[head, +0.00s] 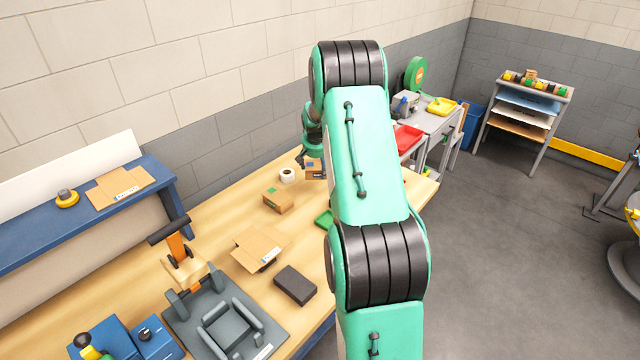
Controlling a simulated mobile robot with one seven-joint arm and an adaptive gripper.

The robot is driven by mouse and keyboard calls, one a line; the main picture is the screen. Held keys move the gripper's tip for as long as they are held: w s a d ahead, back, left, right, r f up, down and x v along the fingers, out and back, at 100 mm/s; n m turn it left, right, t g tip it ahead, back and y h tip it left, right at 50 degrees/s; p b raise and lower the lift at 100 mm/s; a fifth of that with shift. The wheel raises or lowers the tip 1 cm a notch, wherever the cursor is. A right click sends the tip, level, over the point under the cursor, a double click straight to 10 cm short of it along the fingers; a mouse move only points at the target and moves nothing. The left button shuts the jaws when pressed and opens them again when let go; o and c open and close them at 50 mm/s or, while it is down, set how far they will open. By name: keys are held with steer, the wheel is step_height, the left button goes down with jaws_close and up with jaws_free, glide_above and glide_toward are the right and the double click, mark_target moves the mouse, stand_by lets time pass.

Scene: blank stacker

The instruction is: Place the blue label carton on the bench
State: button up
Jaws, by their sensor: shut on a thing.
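The blue label carton (312,169) is a small brown box with a blue patch, at the far part of the wooden bench (235,208). My gripper (311,164) is shut on it, reaching down from behind my green arm. The arm hides part of the view to the right of the carton. I cannot tell whether the carton touches the bench top or hangs slightly above it.
A white tape roll (287,175) and a green-marked carton (278,199) stand just left of the held carton. Nearer lie a green tray (324,218), an open flat carton (261,248), a dark block (295,286) and a grey fixture (226,328). Bare wood shows between them.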

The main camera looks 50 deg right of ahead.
mark_target(316, 173)
steer(key=shift+f, duration=1.95)
steer(key=shift+f+b, duration=0.45)
steer(key=shift+f, duration=1.4)
steer(key=o, duration=1.2)
steer(key=shift+r, duration=0.1)
steer(key=shift+p+v, duration=0.8)
steer(key=shift+v, duration=5.1)
steer(key=shift+a+r, duration=0.1)
steer(key=shift+a, duration=0.05)
